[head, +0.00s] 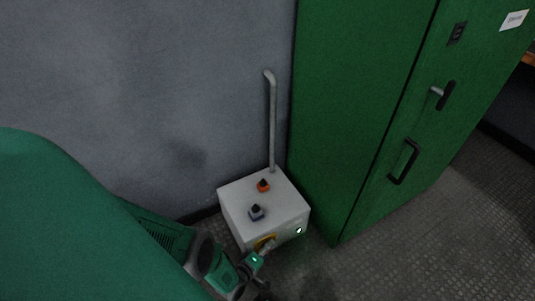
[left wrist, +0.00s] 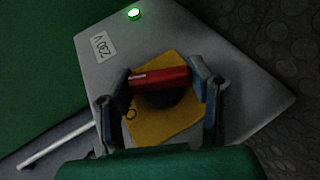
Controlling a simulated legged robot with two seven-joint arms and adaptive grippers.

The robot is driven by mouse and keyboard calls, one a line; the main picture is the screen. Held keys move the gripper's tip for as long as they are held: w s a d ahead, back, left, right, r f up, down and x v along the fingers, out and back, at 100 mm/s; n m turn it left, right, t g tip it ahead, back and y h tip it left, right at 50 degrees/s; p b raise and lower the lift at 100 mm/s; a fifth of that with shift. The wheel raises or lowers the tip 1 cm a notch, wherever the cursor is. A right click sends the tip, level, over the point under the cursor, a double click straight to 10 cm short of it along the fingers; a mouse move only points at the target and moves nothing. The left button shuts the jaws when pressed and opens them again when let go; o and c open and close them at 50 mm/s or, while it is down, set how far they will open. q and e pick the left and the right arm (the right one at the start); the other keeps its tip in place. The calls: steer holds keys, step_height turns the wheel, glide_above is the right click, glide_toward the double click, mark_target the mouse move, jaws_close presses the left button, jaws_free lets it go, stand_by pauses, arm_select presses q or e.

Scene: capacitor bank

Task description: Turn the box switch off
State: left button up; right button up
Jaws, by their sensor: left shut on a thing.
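The switch box (head: 290,201) is a white box on the floor against the wall. In the left wrist view, its face (left wrist: 240,70) carries a yellow plate (left wrist: 165,125) with a red switch handle (left wrist: 158,79). My left gripper (head: 262,254) is at the front face of the box in the head view. In the left wrist view, the left gripper (left wrist: 158,88) has one finger at each end of the red handle and is shut on it. The handle lies nearly level in that picture, tilted against the plate. My right gripper is not in view.
Two knobs sit on top, and a grey pipe (head: 272,125) rises behind. A tall green cabinet (head: 350,110) stands close on the right. Floor lies open in front of it.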

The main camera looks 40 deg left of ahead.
arm_select(q)
steer(key=o, duration=1.2)
steer(key=shift+s+d+f, duration=0.3)
steer(key=shift+s+d, duration=0.05)
steer(key=shift+d, duration=0.05)
steer(key=shift+w+a+r, duration=0.15)
steer(key=shift+w+a, duration=0.05)
steer(key=shift+w+a+r, duration=0.1)
steer(key=shift+r, duration=0.05)
steer(key=shift+r, duration=0.4)
step_height(320, 180, up, 7)
steer(key=shift+r, duration=0.15)
steer(key=shift+d+r, duration=0.2)
steer(key=shift+r, duration=0.5)
steer(key=shift+a, duration=0.1)
